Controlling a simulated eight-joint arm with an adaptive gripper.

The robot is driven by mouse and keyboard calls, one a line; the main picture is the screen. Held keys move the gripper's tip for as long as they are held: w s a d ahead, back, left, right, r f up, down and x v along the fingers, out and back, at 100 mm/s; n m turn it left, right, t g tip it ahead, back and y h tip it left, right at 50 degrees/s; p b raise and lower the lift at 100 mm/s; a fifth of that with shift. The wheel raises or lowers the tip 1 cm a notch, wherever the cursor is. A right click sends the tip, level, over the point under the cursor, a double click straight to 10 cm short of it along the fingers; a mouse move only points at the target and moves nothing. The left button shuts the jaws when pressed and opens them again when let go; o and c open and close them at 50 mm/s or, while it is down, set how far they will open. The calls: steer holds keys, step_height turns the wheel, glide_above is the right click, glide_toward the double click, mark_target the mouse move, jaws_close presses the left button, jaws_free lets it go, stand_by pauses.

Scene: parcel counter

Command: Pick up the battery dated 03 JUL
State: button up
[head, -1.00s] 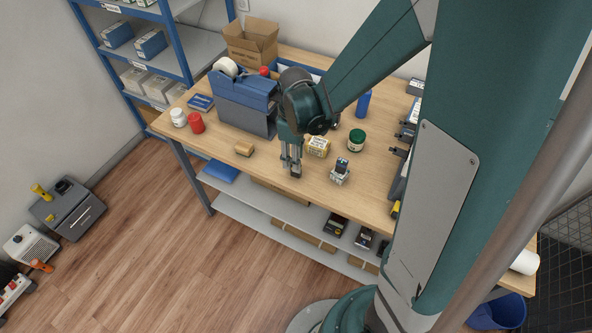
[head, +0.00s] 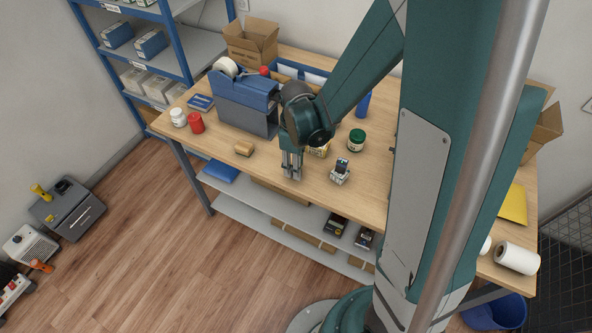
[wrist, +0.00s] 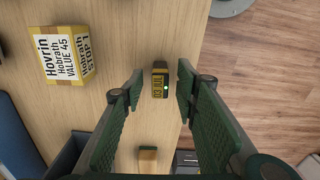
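The battery (wrist: 160,86) is a small dark block with a yellow label that reads 03 JUL and a small green light. In the wrist view it lies on the wooden counter (wrist: 115,25) between the fingers of my gripper (wrist: 160,80), with a gap on both sides. The fingers are open and hold nothing. In the head view my gripper (head: 291,174) points down near the counter's front edge, and its fingers hide the battery there.
A yellow box labelled Hovrin (wrist: 62,55) stands left of the fingers in the wrist view. In the head view a small grey device (head: 340,171) and a green-lidded jar (head: 357,139) stand to the right, and a tan block (head: 244,148) lies to the left.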

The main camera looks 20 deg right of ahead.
steer(key=shift+f, duration=0.9)
steer(key=shift+c, duration=0.3)
jaws_close()
